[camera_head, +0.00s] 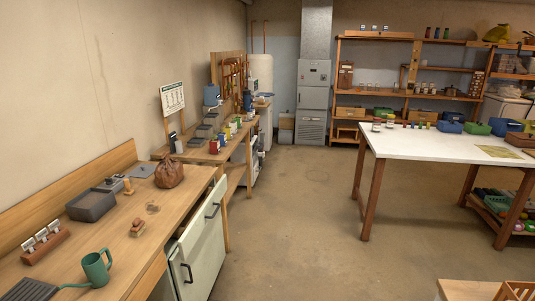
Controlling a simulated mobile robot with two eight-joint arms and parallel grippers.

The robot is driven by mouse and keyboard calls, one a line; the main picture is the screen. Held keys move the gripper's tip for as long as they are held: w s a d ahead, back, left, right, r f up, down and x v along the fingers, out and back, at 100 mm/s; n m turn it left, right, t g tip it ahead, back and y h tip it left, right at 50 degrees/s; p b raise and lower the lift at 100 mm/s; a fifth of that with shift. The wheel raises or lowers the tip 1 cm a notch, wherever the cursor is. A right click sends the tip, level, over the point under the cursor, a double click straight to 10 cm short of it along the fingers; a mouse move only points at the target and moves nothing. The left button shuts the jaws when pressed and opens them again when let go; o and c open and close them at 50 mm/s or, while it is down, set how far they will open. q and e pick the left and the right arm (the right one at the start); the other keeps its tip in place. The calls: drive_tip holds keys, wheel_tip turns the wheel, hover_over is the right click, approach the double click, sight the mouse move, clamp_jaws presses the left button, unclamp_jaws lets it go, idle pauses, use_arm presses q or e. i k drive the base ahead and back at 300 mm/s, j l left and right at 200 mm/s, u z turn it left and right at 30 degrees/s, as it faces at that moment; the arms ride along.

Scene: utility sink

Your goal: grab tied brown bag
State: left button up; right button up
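The tied brown bag (169,172) stands upright near the far end of the wooden counter (110,240) on the left. It is dark brown and gathered at the top. Neither of my grippers is in view, so I cannot see where they are relative to the bag.
On the counter are a grey basin (91,205), a green watering can (97,267) and a brush (137,227). Cabinet doors (202,240) face the aisle. A white-topped table (450,143) stands at right. The floor between (290,215) is clear.

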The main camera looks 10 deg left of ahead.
sight(169, 172)
drive_tip(key=i, duration=1.7)
drive_tip(key=i+u, duration=0.85)
drive_tip(key=i+l+u, duration=0.2)
drive_tip(key=u, duration=0.2)
